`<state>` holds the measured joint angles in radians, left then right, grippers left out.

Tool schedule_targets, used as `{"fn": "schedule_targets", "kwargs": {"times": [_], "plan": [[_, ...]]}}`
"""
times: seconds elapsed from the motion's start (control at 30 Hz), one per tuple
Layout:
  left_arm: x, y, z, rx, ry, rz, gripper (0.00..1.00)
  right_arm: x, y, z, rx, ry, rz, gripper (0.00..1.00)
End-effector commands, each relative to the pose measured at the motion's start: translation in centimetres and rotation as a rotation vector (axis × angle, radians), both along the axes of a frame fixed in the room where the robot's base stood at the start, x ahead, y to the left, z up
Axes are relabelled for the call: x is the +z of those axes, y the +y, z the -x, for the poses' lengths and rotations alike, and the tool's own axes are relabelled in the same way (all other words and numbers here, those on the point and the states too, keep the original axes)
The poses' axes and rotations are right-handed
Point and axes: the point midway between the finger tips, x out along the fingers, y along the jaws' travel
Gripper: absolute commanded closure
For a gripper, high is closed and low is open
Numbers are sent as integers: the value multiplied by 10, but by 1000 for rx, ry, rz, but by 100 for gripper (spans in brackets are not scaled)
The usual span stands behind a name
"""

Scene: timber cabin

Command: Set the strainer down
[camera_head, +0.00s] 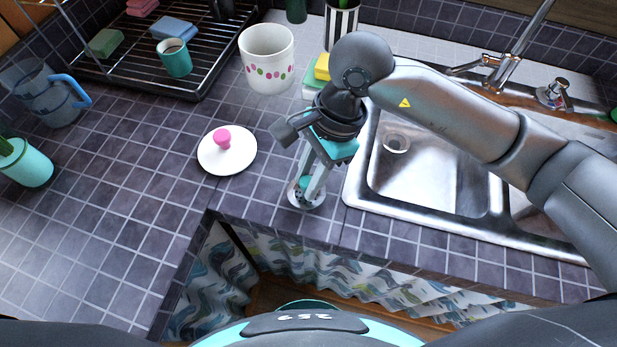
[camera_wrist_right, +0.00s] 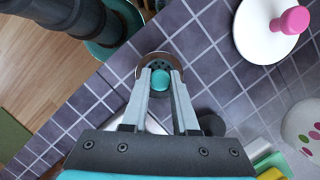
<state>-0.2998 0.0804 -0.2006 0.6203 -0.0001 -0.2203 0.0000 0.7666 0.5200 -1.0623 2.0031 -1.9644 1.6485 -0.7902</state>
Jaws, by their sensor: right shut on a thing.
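The strainer (camera_head: 308,197) is a small round metal disc with holes and a teal knob in its middle. It is at the tiled counter, left of the sink and near the front edge. My right gripper (camera_head: 311,184) points down and is shut on the strainer's teal knob. The right wrist view shows the strainer (camera_wrist_right: 158,66) between the fingertips, over the tiles close to the counter edge. I cannot tell whether its underside touches the tiles. My left gripper is not in view.
A white lid with a pink knob (camera_head: 227,150) lies to the left, with a dotted white pot (camera_head: 267,58) behind it. The steel sink (camera_head: 425,185) is on the right. A dish rack (camera_head: 150,45) stands at the back left. The counter (camera_head: 110,220) is clear at front left.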

Motion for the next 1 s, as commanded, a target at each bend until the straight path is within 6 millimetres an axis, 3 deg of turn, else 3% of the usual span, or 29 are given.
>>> {"fn": "schedule_targets", "kwargs": {"times": [0.1,0.47,0.5,0.7,1.0], "plan": [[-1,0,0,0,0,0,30,-11,0,0,0,-1,0,100],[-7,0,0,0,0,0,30,-14,0,0,1,-2,-1,100],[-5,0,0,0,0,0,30,-13,0,0,1,-2,-1,68],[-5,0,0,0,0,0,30,-12,0,0,1,-1,-1,46],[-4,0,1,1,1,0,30,-11,0,0,1,-1,-1,43]]}}
